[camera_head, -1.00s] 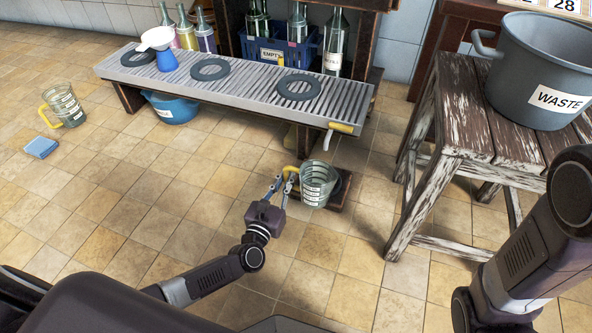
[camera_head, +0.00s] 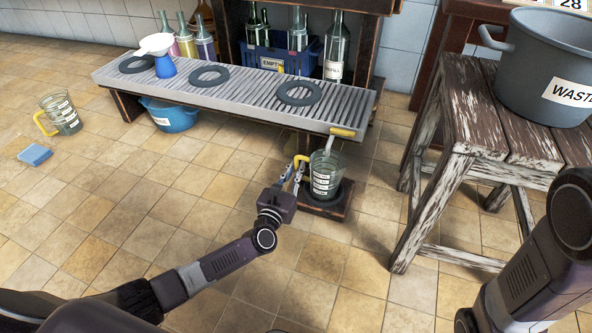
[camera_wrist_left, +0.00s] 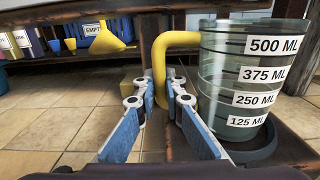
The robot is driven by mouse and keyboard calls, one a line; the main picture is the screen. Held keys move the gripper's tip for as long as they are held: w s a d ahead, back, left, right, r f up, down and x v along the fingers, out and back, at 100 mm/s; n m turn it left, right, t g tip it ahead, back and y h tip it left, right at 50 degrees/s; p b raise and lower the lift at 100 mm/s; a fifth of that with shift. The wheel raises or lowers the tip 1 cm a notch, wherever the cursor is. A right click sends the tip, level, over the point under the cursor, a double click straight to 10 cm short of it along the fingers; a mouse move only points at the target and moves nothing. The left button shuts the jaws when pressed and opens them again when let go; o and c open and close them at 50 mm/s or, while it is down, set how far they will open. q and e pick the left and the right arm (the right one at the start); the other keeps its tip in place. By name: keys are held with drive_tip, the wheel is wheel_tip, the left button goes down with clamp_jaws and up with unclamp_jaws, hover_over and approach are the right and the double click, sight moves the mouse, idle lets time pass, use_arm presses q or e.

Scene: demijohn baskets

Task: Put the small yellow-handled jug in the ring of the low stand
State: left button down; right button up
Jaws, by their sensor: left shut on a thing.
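The small clear jug (camera_head: 326,176) with a yellow handle (camera_wrist_left: 162,62) is upright at the low stand (camera_head: 312,208), a dark wooden block on the floor. In the left wrist view, the stand's dark ring (camera_wrist_left: 262,150) shows around the front and right of the jug's base. I cannot tell whether the base rests fully down in it. My left gripper (camera_head: 295,172) is shut on the yellow handle, left of the jug; its blue fingers (camera_wrist_left: 161,103) also show in the left wrist view. My right gripper is not in view.
A slatted bench (camera_head: 235,85) with dark rings and a yellow-handled tap (camera_head: 342,133) stands just behind the jug. A worn wooden stool (camera_head: 470,130) bearing a grey pot (camera_head: 545,75) is at the right.

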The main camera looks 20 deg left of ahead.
use_arm(q)
drive_tip(key=shift+f, duration=0.1)
drive_tip(key=c, duration=2)
unclamp_jaws()
